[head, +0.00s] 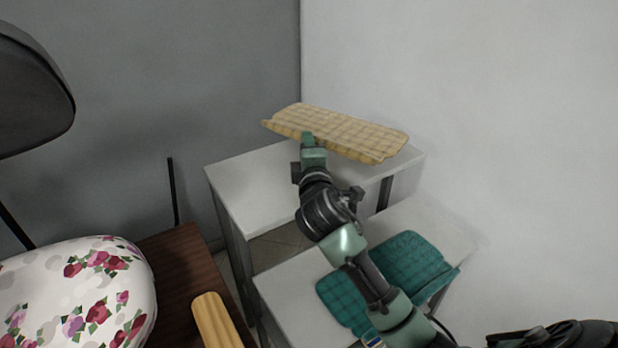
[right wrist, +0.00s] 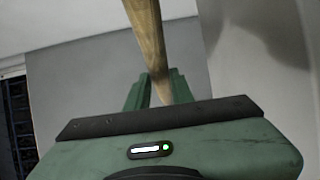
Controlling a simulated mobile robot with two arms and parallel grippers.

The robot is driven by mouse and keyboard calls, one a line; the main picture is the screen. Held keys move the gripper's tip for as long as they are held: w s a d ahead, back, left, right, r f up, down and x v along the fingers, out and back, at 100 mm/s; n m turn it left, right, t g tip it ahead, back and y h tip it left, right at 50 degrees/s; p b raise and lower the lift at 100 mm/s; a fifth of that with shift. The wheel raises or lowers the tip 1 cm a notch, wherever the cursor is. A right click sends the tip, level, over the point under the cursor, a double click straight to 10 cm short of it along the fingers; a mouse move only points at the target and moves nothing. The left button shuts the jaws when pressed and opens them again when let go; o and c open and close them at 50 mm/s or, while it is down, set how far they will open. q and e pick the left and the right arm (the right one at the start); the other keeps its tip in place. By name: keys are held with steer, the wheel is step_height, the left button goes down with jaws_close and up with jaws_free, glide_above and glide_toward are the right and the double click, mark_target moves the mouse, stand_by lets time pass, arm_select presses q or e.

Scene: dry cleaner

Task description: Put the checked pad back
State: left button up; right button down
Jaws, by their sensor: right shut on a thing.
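A yellow-tan checked pad (head: 345,130) is held by its near edge in my right gripper (head: 308,140), over the back of the upper white surface (head: 255,190). The pad looks roughly level; whether it touches the surface is hard to tell. In the right wrist view the pad (right wrist: 147,35) shows edge-on between the fingers of the right gripper (right wrist: 158,90). A teal checked pad (head: 415,262) lies on the lower white surface (head: 290,283), partly hidden behind my right arm. My left gripper is out of view.
A floral padded board (head: 75,290) and a brown wooden top (head: 185,275) with a tan ribbed piece (head: 217,322) stand at the lower left. A dark rounded object (head: 30,95) hangs in at the upper left. Grey walls close in behind and right.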

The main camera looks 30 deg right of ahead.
step_height(320, 180, down, 8)
steer(key=shift+f+b, duration=0.15)
steer(key=shift+b, duration=0.45)
steer(key=shift+f+b, duration=0.4)
steer(key=shift+f, duration=0.25)
steer(key=c, duration=1.2)
jaws_free()
steer(key=shift+f, duration=0.2)
steer(key=shift+r, duration=0.1)
